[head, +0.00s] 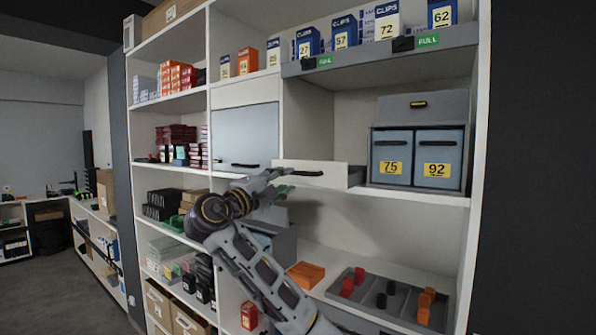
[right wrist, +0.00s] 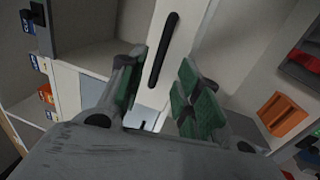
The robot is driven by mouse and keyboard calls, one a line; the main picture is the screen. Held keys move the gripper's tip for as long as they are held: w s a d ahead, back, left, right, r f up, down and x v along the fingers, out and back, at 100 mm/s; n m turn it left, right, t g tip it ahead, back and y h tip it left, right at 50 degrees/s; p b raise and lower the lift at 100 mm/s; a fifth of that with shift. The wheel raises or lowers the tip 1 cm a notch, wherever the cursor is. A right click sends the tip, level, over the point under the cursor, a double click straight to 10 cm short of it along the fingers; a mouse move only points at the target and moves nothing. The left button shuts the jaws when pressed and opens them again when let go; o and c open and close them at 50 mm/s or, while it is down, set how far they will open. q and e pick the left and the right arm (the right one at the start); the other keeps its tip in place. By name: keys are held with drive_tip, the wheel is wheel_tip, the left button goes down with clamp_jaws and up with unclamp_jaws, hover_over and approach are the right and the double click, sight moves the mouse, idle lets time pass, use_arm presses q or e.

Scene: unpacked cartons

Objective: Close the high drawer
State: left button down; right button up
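A drawer with a white front (head: 338,176) and a dark handle (head: 305,172) is pulled out from the shelf unit at mid-height. In the right wrist view its white front (right wrist: 186,38) and black handle (right wrist: 163,50) lie just beyond my fingers. My right gripper (head: 282,182) is just below and left of this front in the head view. In the right wrist view the gripper (right wrist: 163,92) is open, its green-padded fingers apart with nothing between them. I cannot tell whether a finger touches the drawer. My left gripper is not in view.
Grey bins marked 75 (head: 391,160) and 92 (head: 438,160) stand right of the drawer. A grey door (head: 245,135) is at its upper left. A grey tray (head: 385,300) with red, black and orange pieces lies below, beside an orange block (head: 306,274).

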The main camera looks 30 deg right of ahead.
sight(296, 174)
drive_tip(key=shift+p+x, duration=1.1)
drive_tip(key=shift+x, duration=2.7)
clamp_jaws()
drive_tip(key=shift+f, duration=0.1)
